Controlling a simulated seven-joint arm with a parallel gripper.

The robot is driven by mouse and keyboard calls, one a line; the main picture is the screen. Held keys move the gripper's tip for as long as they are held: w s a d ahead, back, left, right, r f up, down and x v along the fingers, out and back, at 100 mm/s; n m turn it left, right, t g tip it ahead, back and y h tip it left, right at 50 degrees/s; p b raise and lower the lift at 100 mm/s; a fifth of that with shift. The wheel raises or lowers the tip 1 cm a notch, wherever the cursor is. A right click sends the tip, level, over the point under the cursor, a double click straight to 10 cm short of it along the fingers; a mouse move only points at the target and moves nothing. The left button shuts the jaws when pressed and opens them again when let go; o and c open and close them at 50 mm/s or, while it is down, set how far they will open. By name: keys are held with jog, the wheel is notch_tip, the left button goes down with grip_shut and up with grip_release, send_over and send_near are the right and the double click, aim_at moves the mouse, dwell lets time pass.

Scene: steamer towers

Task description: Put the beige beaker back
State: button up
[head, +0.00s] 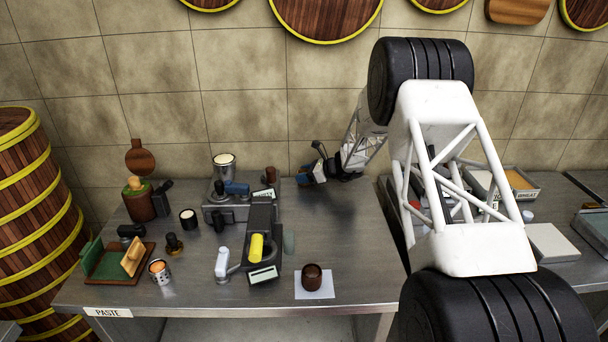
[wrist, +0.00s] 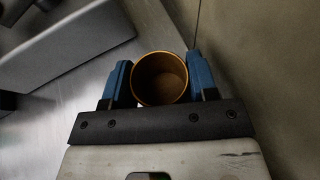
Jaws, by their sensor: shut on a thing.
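My gripper (wrist: 160,85) is shut on a round, open-topped beaker (wrist: 160,65) with a tan-orange rim and a brown inside. I look down into it in the wrist view, and it looks empty. One blue finger presses on each side of it. In the head view my gripper (head: 312,173) is at the back of the steel table, near the wall and right of the grey machine. The beaker is mostly hidden there, so I cannot tell its outer colour or how high it is held.
A grey machine (head: 262,215) with a yellow cylinder (head: 256,247) stands mid-table. A dark brown cup (head: 312,277) stands on a white sheet (head: 327,290) at the front. A tin (head: 159,270) and black cup (head: 188,219) stand left.

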jog(key=shift+f, duration=0.15)
jog(key=o, duration=1.5)
jog(key=shift+o, duration=0.2)
jog(key=shift+v, duration=3.9)
jog(key=shift+d, duration=0.1)
jog(key=shift+v, duration=2.2)
